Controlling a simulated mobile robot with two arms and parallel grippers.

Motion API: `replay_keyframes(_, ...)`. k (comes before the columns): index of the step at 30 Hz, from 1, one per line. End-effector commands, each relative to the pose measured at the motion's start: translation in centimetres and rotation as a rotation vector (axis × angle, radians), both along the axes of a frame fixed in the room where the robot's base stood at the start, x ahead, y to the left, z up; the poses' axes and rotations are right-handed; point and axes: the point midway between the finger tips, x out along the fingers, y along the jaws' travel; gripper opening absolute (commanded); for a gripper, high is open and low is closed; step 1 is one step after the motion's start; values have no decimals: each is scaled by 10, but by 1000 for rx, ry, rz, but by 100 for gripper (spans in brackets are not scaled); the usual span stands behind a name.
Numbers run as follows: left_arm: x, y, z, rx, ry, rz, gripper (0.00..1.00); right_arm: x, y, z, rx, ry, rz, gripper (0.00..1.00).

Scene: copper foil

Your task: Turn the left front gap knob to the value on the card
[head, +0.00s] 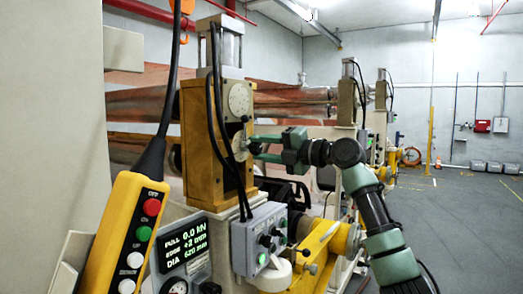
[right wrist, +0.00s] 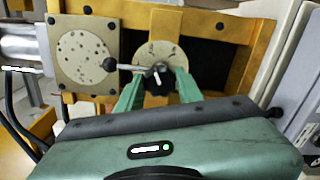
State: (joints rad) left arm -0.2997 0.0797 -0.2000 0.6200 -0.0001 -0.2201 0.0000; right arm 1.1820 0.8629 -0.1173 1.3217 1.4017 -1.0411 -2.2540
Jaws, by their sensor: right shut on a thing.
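The gap knob (right wrist: 157,74) sits on a small round scale plate (right wrist: 165,50) on a yellow-brown frame. In the head view that scale plate (head: 238,146) is on the front of the yellow-brown post. My right gripper (head: 254,146) reaches it from the right, and its two green fingers are on either side of the knob in the right wrist view (right wrist: 158,84). It is shut on the knob, whose dark pointer slants. The scale marks are too small to read. I cannot make out a card with a value. My left gripper is not in view.
A larger round plate (head: 240,99) is above the knob, and black cables hang in front of the post. A yellow pendant (head: 124,232), a display (head: 184,250) and a grey switch box (head: 262,240) stand in front. Copper rolls (head: 135,104) lie behind. Open floor is at right.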

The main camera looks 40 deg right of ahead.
Motion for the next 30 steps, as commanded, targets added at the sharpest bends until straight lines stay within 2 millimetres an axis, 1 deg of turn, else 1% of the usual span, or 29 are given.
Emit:
replay_keyframes(6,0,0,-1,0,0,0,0,1,1,-2,-34,-10,1,0)
replay_keyframes(18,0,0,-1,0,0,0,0,1,1,-2,-38,-11,2,0)
replay_keyframes(19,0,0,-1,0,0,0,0,1,1,-2,-38,-11,2,45)
replay_keyframes(20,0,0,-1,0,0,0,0,1,1,-2,-38,-11,2,53)
replay_keyframes(21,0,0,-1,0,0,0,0,1,1,-2,-38,-11,1,57)
replay_keyframes(30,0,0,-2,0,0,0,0,-1,0,-1,-37,-13,0,57)
